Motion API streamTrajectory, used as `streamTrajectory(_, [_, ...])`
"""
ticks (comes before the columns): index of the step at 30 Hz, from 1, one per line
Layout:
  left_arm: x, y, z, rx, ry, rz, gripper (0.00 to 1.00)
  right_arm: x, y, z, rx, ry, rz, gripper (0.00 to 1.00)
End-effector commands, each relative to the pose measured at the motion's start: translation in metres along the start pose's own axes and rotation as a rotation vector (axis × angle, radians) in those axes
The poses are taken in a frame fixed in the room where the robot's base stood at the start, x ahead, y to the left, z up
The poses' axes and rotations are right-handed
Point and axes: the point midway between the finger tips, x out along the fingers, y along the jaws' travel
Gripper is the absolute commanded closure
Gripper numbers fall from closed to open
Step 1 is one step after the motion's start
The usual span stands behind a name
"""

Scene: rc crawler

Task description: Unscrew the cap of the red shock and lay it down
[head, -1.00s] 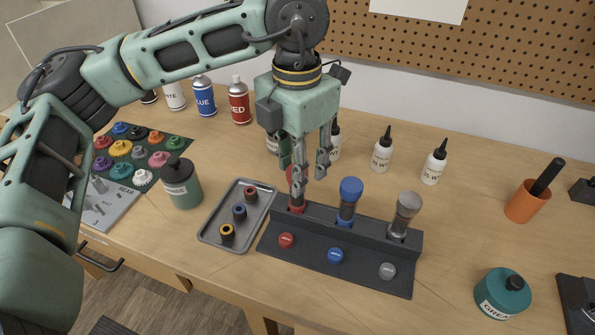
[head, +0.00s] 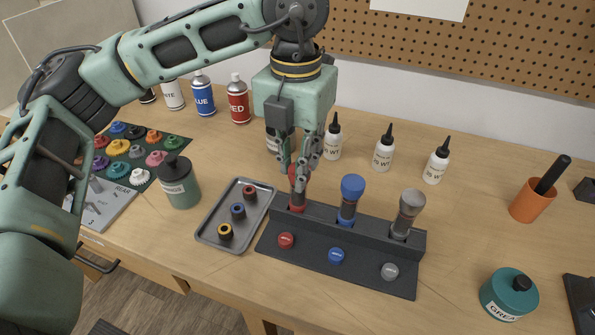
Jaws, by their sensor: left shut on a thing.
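The red shock (head: 297,203) stands upright in the left slot of a dark stand (head: 330,258). My left gripper (head: 299,168) comes down from above and is shut on the red cap at its top; the fingers partly hide the cap. A blue-capped shock (head: 350,199) stands in the middle slot and a grey-capped shock (head: 407,213) in the right slot. The stand's low front part carries a red disc (head: 286,240), a blue disc (head: 336,255) and a grey disc (head: 390,271). My right gripper is not in view.
A grey tray (head: 262,206) left of the stand holds three dark rings with coloured centres. A dark green jar (head: 178,182) stands left of it. Several white bottles (head: 384,150) stand behind. An orange cup (head: 532,201) and a teal jar (head: 509,294) are at right, with bare table between.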

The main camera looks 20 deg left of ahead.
Motion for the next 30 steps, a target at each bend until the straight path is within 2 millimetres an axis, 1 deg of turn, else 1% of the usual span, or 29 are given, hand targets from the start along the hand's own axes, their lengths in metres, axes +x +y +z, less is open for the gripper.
streamTrajectory(6, [0.001,-0.001,-0.001,-0.013,0.002,0.0,1.0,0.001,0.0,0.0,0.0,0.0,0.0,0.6])
streamTrajectory(8, [0.002,-0.001,-0.001,-0.06,0.002,-0.001,1.0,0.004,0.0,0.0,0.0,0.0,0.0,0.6])
streamTrajectory(12, [0.003,-0.001,-0.002,-0.233,0.002,0.0,1.0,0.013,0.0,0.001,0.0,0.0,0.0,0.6])
streamTrajectory(15, [0.002,-0.001,-0.003,-0.324,0.003,0.001,1.0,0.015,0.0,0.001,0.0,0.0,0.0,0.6])
streamTrajectory(18, [0.0,-0.001,-0.003,-0.362,0.004,0.001,1.0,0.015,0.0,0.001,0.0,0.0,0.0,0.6])
streamTrajectory(26, [0.0,-0.001,-0.003,-0.37,0.004,0.001,1.0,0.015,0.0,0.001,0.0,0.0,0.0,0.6])
streamTrajectory(28, [0.001,-0.001,-0.003,-0.415,0.003,0.001,1.0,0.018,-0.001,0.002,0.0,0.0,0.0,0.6])
streamTrajectory(30, [0.002,-0.002,-0.003,-0.498,0.003,0.0,1.0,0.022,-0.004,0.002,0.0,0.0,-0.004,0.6])
